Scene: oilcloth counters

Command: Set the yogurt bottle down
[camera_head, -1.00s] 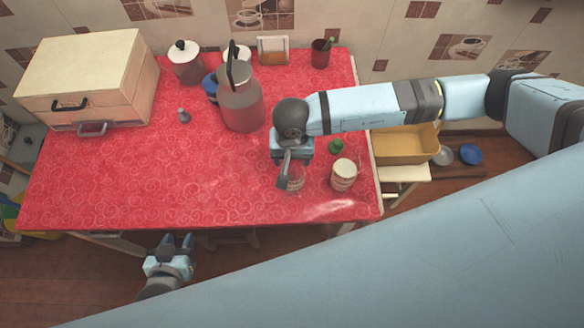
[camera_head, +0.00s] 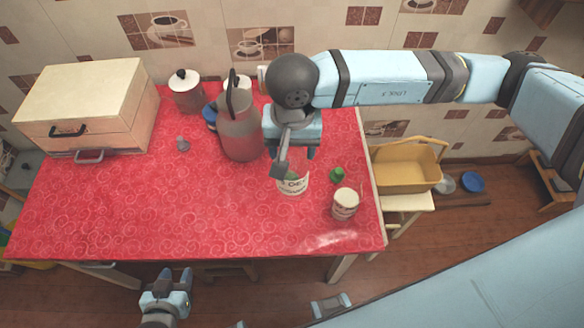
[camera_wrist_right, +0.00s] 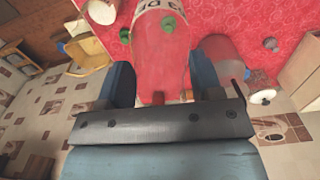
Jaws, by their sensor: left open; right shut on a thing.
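The yogurt bottle (camera_head: 293,186), clear with a white lettered label, is in my right gripper (camera_head: 296,158) over the right part of the red table. In the right wrist view the bottle (camera_wrist_right: 150,58) lies between the two blue fingers, with red cloth behind it. The right gripper is shut on it. The arm hides its upper part in the head view, and I cannot tell whether its base touches the cloth. My left gripper (camera_head: 177,279) is open and empty, in front of the table's front edge.
A white-and-red canister (camera_head: 345,203) and a small green object (camera_head: 337,174) stand right of the bottle. A tall grey jug (camera_head: 240,135) stands behind left. A wooden box (camera_head: 85,105) is at the far left. The red cloth (camera_head: 150,205) is bare at front left.

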